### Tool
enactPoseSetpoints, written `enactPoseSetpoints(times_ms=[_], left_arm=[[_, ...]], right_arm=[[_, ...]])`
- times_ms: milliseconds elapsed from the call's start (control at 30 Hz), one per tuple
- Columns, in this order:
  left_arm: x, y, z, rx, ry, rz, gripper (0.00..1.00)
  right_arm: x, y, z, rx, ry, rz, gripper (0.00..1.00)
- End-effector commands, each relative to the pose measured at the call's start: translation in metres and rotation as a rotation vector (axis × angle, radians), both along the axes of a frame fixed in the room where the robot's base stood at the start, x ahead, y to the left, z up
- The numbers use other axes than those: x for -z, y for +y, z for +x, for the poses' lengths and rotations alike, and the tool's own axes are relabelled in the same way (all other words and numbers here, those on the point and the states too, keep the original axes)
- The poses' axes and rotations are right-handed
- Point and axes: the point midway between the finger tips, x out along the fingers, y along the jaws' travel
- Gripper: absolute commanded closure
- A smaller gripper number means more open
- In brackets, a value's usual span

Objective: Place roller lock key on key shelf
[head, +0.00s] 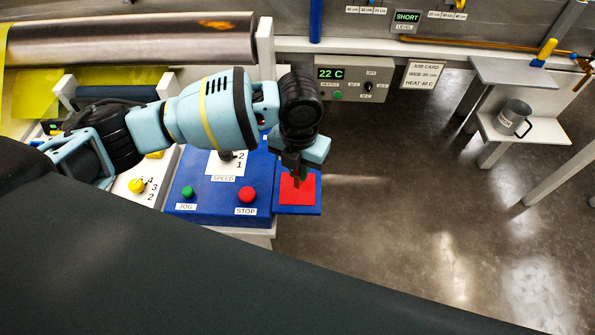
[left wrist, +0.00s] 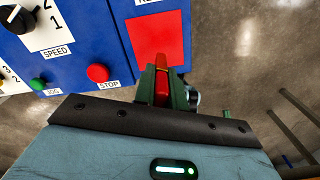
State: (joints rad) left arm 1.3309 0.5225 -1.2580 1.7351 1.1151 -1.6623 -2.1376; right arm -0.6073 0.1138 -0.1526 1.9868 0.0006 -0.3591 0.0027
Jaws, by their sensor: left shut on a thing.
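The key shelf (head: 313,211) is a small blue ledge with a red square (head: 305,188) on it, at the right end of the blue control panel. It also shows in the left wrist view with the red square (left wrist: 155,38). My left gripper (head: 297,174) points down over the red square. It is shut on the roller lock key (left wrist: 162,87), a red piece between its dark fingers. The gripper hides part of the key and of the square. I cannot tell whether the key touches the shelf. My right gripper is not in view.
The blue panel (head: 214,209) beside the shelf carries a green JOG button (head: 187,192), a red STOP button (head: 248,194) and a speed dial. A grey control box (head: 352,80) is behind. Open floor lies right; a mug (head: 512,117) stands on a far stand.

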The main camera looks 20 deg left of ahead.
Motion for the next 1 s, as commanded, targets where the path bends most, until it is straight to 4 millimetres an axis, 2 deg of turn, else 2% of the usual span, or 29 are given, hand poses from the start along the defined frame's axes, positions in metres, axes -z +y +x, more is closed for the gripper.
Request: enactPoseSetpoints(times_ms=[133, 267, 400, 500, 900, 933, 1000], left_arm=[[0.000, 0.001, 0.002, -0.001, -0.001, 0.000, 1.00], [0.001, 0.008, 0.013, -0.004, -0.001, 0.000, 1.00], [0.025, 0.007, 0.011, -0.002, 0.002, 0.001, 1.00], [0.035, 0.007, 0.011, -0.001, -0.001, 0.000, 1.00], [0.040, 0.007, 0.011, -0.001, -0.002, 0.001, 1.00], [0.040, 0.007, 0.011, -0.001, -0.002, 0.001, 0.86], [0.039, 0.007, 0.011, 0.000, -0.002, 0.001, 0.77]], right_arm=[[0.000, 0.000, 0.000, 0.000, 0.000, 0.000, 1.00], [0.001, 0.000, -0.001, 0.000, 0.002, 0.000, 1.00], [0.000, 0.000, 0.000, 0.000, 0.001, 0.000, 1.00], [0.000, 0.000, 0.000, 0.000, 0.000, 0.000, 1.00], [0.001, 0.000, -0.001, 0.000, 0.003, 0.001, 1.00], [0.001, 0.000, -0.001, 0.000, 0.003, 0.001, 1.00], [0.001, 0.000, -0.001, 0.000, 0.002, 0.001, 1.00]])
